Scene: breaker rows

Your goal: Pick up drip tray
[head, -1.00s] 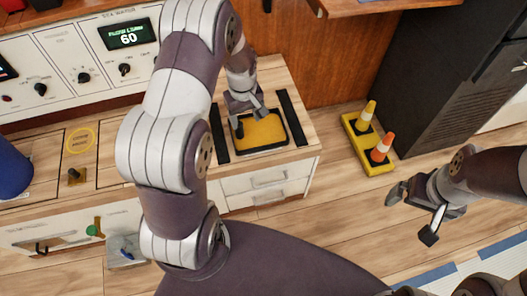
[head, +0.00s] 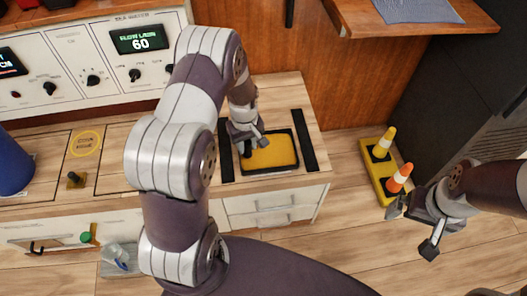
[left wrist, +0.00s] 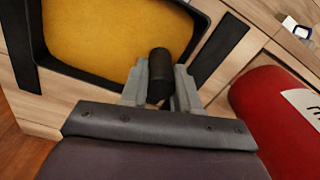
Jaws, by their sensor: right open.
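The drip tray (head: 272,156) has a yellow-orange inside and a black rim. It lies on the wooden counter top between two black strips. In the left wrist view the tray (left wrist: 110,32) fills the upper left, with a black stub handle (left wrist: 160,66) on its near side. My left gripper (head: 247,140) is at the tray's left edge. In the wrist view its grey fingers (left wrist: 160,92) are on both sides of the handle and appear to touch it. The tray looks flat on the counter. My right gripper (head: 413,228) is open and empty over the floor.
Black strips (head: 305,140) flank the tray. A control panel (head: 95,70) stands behind on the left, a blue cylinder (head: 12,168) far left. A yellow base with two cones (head: 378,180) is on the floor near my right gripper. The wrist view shows a red object (left wrist: 275,110).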

